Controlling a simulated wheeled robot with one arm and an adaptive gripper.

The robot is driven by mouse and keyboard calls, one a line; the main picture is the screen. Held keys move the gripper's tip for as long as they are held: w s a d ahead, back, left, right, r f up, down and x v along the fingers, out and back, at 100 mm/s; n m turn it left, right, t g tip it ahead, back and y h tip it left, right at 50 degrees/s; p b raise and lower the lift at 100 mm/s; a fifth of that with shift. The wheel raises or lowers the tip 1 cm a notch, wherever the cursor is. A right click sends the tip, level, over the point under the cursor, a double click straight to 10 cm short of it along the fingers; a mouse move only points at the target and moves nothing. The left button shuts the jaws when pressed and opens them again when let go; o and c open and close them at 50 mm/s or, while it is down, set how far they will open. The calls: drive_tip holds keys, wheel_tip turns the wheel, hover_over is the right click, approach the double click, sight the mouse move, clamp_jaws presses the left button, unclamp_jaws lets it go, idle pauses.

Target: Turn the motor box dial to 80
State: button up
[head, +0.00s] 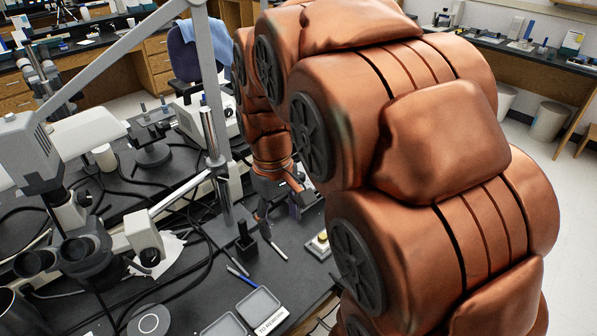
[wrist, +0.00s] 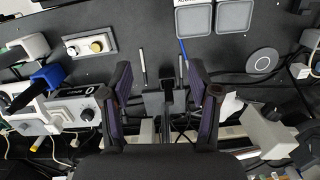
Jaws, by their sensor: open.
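Two units with knobs show in the wrist view. A grey box (wrist: 62,112) at the left has a dark face panel with a round black dial (wrist: 87,115); I take this for the motor box. The dial's numbers and setting are too small to read. My gripper (wrist: 161,72) is open, its two fingers spread wide with nothing gripped. The box and dial are left of the fingers and apart from them. In the head view my gripper (head: 281,205) hangs over the black bench, partly behind my arm. I cannot make out the motor box there.
A pale plate with a yellowish knob (wrist: 96,46) lies above the box in the wrist view. A black stand (head: 247,241), pens and grey trays (head: 258,305) are on the bench. A microscope (head: 75,235) and cables crowd the left. A metal post (head: 213,150) rises near my gripper.

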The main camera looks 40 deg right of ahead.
drive_tip(key=w+d+f+n, duration=0.1)
drive_tip(key=w+d+f, duration=0.1)
drive_tip(key=w+d, duration=0.5)
drive_tip(key=w+d+f+n, duration=0.1)
drive_tip(key=w+d+f, duration=0.1)
drive_tip(key=w+d, duration=0.5)
drive_tip(key=w+d+f+n+t, duration=0.1)
drive_tip(key=w+d+f, duration=0.1)
drive_tip(key=w+d, duration=0.5)
drive_tip(key=shift+w+d+f, duration=0.15)
drive_tip(key=shift+w+f, duration=0.05)
drive_tip(key=shift+w, duration=0.35)
drive_tip(key=shift+w+d+f, duration=0.1)
drive_tip(key=shift+w+f, duration=0.05)
drive_tip(key=shift+w, duration=0.4)
drive_tip(key=shift+w+d+f+n, duration=0.25)
drive_tip(key=shift+d+f+n, duration=0.05)
drive_tip(key=shift+d+f, duration=0.15)
wheel_tip(320, 180, down, 7)
drive_tip(key=shift+a+f+p, duration=0.1)
drive_tip(key=shift+f+p, duration=0.1)
drive_tip(key=shift+p, duration=0.8)
